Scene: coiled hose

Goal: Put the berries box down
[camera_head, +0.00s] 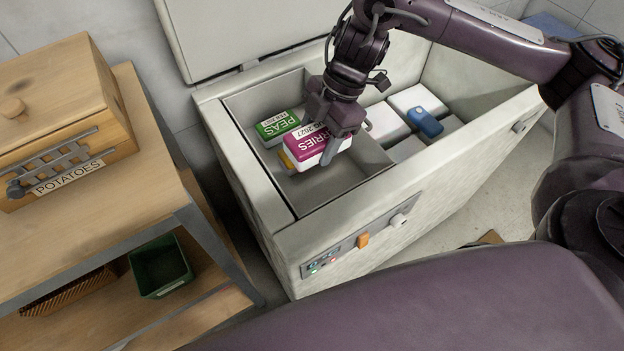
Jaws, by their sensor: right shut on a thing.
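The berries box (310,148) is magenta and white, with part of its "BERRIES" lettering showing. My right gripper (331,144) is shut on it inside the left compartment of the open chest freezer (362,215). A green and white peas box (277,127) lies just behind and left of it. A yellow-edged box (287,160) shows partly beneath or behind the berries box; most of it is hidden. I cannot tell whether the berries box touches it. My left gripper is not in view.
A divider separates the compartment from white boxes (417,101) and a blue item (425,122) on the right. The freezer lid (240,35) stands open behind. A wooden shelf at left holds a potatoes box (60,115) and, lower, a green bin (160,267).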

